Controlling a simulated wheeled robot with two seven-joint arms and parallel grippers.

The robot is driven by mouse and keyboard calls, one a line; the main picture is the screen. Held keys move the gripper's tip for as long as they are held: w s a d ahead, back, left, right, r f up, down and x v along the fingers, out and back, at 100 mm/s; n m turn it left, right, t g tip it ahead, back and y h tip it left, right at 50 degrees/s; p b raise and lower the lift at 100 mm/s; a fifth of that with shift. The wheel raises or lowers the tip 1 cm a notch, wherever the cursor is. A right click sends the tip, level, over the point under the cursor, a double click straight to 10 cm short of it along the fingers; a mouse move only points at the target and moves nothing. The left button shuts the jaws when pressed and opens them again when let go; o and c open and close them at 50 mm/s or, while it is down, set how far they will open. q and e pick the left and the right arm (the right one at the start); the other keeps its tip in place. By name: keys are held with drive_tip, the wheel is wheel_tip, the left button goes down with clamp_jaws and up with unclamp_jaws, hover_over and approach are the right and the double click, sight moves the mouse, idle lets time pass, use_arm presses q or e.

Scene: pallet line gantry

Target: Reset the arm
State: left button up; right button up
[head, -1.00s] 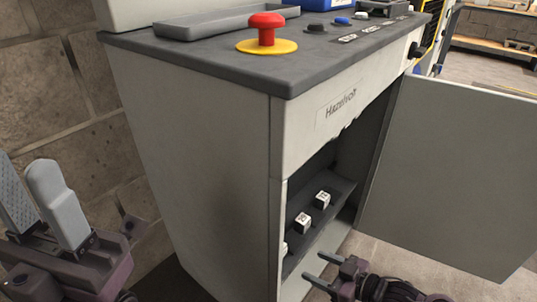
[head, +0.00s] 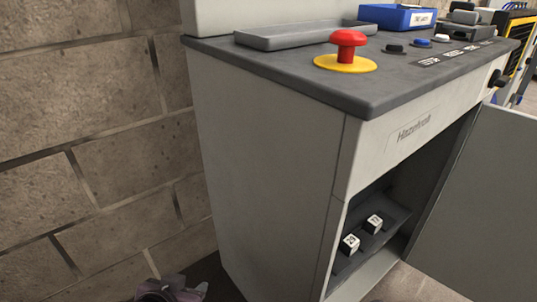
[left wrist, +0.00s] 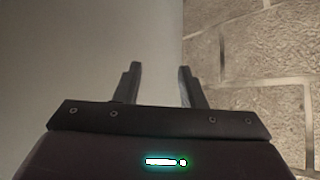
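My left gripper shows in the left wrist view (left wrist: 160,68) with its two fingers apart and nothing between them. In the head view only a small part of my left arm's end (head: 172,290) shows at the bottom edge, low beside the grey cabinet (head: 265,180). In the left wrist view the fingers point toward a plain pale surface on the left and the block wall (left wrist: 255,60) on the right. My right gripper is out of view.
The cabinet's door (head: 480,190) stands open at right. Two small white-topped cubes, (head: 349,244) and (head: 374,224), sit on the shelf inside. A red mushroom button (head: 347,45), a grey tray (head: 300,34) and a blue bin (head: 398,17) are on top.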

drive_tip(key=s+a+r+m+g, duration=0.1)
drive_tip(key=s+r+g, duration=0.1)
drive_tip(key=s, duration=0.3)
use_arm(q)
drive_tip(key=s+a+f+g+y+p, duration=0.15)
drive_tip(key=s+f+g+p, duration=0.25)
drive_tip(key=s+f+p, duration=0.5)
drive_tip(key=s+a+f+g+p, duration=0.25)
drive_tip(key=f+p, duration=0.55)
drive_tip(key=p, duration=0.6)
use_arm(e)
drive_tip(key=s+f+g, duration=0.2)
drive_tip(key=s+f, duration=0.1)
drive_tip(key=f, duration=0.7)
use_arm(q)
drive_tip(key=s+a+g+p, duration=0.1)
drive_tip(key=s+a+p, duration=0.2)
drive_tip(key=s+p, duration=1.1)
drive_tip(key=s, duration=0.4)
drive_tip(key=shift+s+f+g, duration=0.2)
drive_tip(key=shift+s+g, duration=0.15)
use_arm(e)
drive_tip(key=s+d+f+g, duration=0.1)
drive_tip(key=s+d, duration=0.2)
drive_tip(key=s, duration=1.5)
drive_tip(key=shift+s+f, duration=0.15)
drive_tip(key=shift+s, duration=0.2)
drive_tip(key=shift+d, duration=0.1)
